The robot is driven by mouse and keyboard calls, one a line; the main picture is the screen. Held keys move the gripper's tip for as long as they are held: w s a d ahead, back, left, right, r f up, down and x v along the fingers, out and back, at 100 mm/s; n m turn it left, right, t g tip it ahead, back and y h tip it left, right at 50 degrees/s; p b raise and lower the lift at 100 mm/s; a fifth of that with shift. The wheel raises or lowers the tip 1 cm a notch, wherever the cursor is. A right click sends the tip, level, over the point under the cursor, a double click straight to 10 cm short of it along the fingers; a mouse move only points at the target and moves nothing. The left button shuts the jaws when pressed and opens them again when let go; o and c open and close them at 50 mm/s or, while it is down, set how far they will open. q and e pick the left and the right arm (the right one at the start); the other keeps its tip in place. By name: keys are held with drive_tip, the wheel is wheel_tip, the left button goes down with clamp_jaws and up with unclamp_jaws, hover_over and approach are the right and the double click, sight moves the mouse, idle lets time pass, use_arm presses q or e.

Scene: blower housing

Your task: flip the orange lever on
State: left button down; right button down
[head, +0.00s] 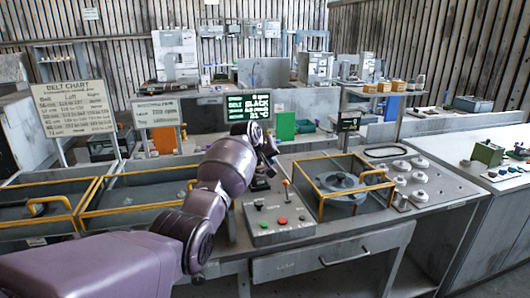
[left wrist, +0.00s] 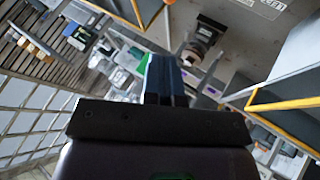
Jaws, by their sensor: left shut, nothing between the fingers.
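The orange lever (head: 286,183) is a thin rod with a small orange tip, standing up from the grey control panel (head: 260,235) on the bench in the head view. My left gripper (head: 271,158) is just above and to the left of the lever tip, and a gap shows between them in the picture. In the left wrist view its fingers (left wrist: 165,78) are together with nothing between them. My right gripper is in neither view.
The panel has a red button (head: 282,221) and a green button (head: 263,224) in front of the lever. A yellow-framed bay with a round blower housing (head: 341,183) is to its right. A dark screen (head: 248,106) stands behind. Yellow-edged bins (head: 130,197) are at left.

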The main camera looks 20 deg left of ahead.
use_arm(q)
drive_tip(key=shift+v, duration=1.45)
drive_tip(key=shift+w+a+r, duration=0.15)
drive_tip(key=shift+w, duration=0.05)
wheel_tip(320, 180, up, 10)
drive_tip(key=w+m+t+y, duration=0.1)
drive_tip(key=m+t+y, duration=0.15)
drive_tip(key=t, duration=0.35)
drive_tip(key=s+f+m, duration=0.1)
drive_tip(key=s+f, duration=1.3)
drive_tip(key=s, duration=0.3)
drive_tip(key=s+f+m+g, duration=0.1)
drive_tip(key=s+f, duration=1.3)
drive_tip(key=s, duration=0.3)
drive_tip(key=s+a+f+m+g, duration=0.1)
drive_tip(key=s+f, duration=1.3)
drive_tip(key=s, duration=0.3)
drive_tip(key=shift+s, duration=0.25)
